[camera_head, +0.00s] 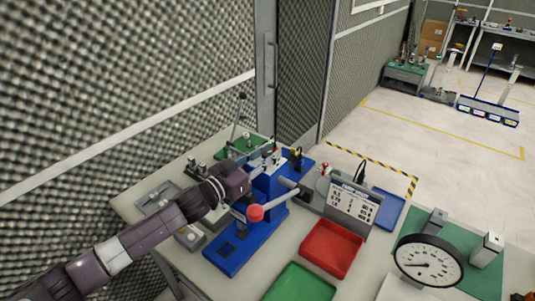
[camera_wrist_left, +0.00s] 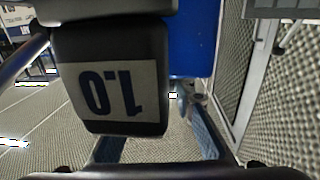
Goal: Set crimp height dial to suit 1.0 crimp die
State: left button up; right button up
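A blue bench press (camera_head: 232,244) stands on the table, with a lever ending in a red knob (camera_head: 255,213). My left gripper (camera_head: 243,180) reaches to the upper part of the press from the left, and its wrist hides part of it. In the left wrist view, a black block with a grey label reading 1.0 upside down (camera_wrist_left: 112,92) fills the left centre, close to the camera. My left fingers (camera_wrist_left: 160,150) show beyond and below the block, spread apart with a gap between them. No crimp height dial can be made out; the gripper may hide it. My right gripper is not in view.
A chart panel (camera_head: 352,202) stands right of the press. A red tray (camera_head: 331,248), a green tray (camera_head: 300,285) and a blue tray (camera_head: 388,208) lie around it. A round gauge (camera_head: 430,261) stands at the front right.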

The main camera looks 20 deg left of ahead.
pick_arm(q)
grip_shut()
jog(key=shift+a+r+m+g+h+p, duration=0.15)
jog(key=shift+m+g+h+p, duration=0.25)
jog(key=shift+m+h+p, duration=0.25)
jog(key=shift+m+g+h, duration=0.45)
jog(key=shift+g+h, duration=0.05)
jog(key=shift+h, duration=0.35)
jog(key=shift+m+g+h, duration=0.5)
jog(key=shift+m+h, duration=0.1)
jog(key=shift+m+g+h+b, duration=0.4)
jog(key=shift+m+g+h, duration=0.3)
jog(key=shift+g+h, duration=0.2)
jog(key=o, duration=0.6)
grip_release()
